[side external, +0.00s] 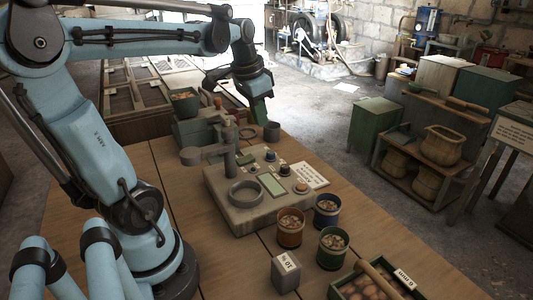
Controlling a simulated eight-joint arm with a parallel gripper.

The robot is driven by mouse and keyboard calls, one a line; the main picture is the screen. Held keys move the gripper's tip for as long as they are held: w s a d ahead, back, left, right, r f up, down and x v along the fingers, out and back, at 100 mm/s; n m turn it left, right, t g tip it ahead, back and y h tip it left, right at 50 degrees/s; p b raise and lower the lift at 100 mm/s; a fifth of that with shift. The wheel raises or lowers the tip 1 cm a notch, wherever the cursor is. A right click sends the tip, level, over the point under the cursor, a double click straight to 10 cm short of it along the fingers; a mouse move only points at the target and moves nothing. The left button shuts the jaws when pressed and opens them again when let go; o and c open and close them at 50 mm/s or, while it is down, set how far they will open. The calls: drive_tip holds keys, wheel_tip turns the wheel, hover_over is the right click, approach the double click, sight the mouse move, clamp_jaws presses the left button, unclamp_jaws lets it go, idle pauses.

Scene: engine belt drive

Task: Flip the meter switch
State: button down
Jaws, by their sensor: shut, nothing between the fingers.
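The meter (222,212) is a grey box on the wooden table, with an upright post and arm, a round ring, a small greenish screen (271,184), several knobs and a white label. Which of its small parts is the switch I cannot tell at this size. My gripper (263,120) has green fingers pointing down, shut and empty. It is above the table's far part, behind the meter in this view and apart from its knobs. The fingertips are close to a small dark cup (272,131), and I cannot tell whether they touch it.
Orange (290,235), blue (327,217) and green (332,254) cups of small pieces stand right of the meter. A grey block (285,276) and a green tray (340,293) are in front. A green machine (190,132) stands behind.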

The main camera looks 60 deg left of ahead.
drive_tip(key=r+g, duration=0.1)
hover_over(251, 156)
drive_tip(key=s, duration=0.2)
drive_tip(key=shift+s+h, duration=0.15)
drive_tip(key=shift+h, duration=0.25)
drive_tip(key=shift+f, duration=0.1)
drive_tip(key=f, duration=0.4)
drive_tip(key=w+f, duration=0.1)
drive_tip(key=f, duration=0.4)
drive_tip(key=w+f, duration=0.1)
drive_tip(key=f, duration=0.3)
drive_tip(key=shift+f, duration=0.3)
drive_tip(key=shift+f, duration=0.1)
